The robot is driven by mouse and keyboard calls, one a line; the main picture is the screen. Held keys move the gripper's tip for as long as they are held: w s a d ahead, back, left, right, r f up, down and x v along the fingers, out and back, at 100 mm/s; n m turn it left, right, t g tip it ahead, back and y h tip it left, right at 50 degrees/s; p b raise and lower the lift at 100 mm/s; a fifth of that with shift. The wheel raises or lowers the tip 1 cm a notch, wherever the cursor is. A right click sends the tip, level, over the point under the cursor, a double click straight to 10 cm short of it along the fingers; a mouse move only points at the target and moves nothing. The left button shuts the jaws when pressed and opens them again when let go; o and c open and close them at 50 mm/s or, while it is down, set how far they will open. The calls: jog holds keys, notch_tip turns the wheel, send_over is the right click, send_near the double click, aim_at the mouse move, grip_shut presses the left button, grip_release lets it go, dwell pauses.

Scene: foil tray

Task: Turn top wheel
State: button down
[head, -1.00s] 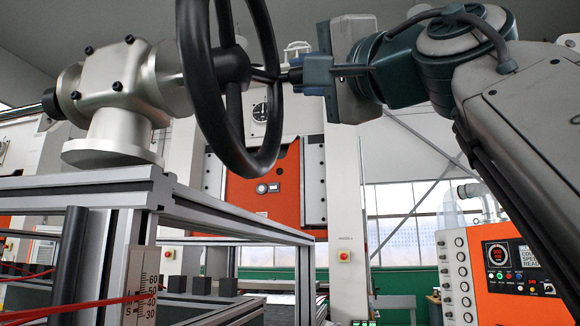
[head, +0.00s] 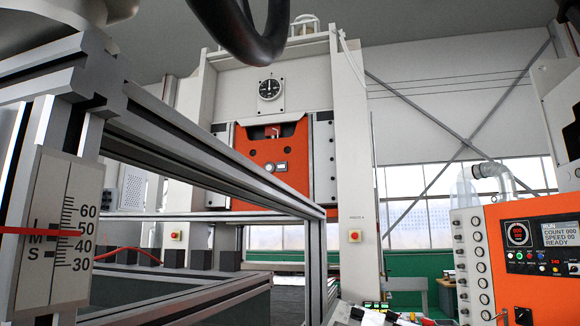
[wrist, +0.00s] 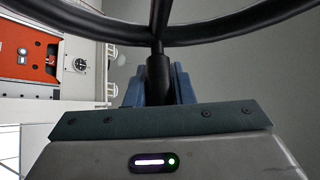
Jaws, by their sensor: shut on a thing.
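The black hand wheel (head: 252,38) shows only as the lower curve of its rim at the top of the head view. In the wrist view the rim (wrist: 230,32) arcs across the top, with a spoke running up from it. My gripper (wrist: 158,72) is shown in the wrist view, its blue fingers on both sides of a dark cylindrical handle (wrist: 158,82) below the rim. It is shut on this handle. My gripper and the wheel's hub are outside the head view.
A metal frame (head: 215,160) crosses the left and middle of the head view. A scale (head: 62,235) on it has a red line (head: 50,231) near 50. An orange control panel (head: 530,250) stands at right, and a large press (head: 350,180) behind.

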jog(key=c, duration=1.3)
grip_release()
jog(key=shift+s+a, duration=0.15)
jog(key=shift+o, duration=0.2)
jog(key=shift+f, duration=0.1)
jog(key=shift+d+f+b, duration=0.2)
jog(key=shift+b, duration=0.1)
jog(key=b+v, duration=0.6)
jog(key=v, duration=0.7)
jog(key=shift+s+b, duration=0.2)
jog(key=shift+b, duration=0.15)
jog(key=shift+d+r, duration=0.1)
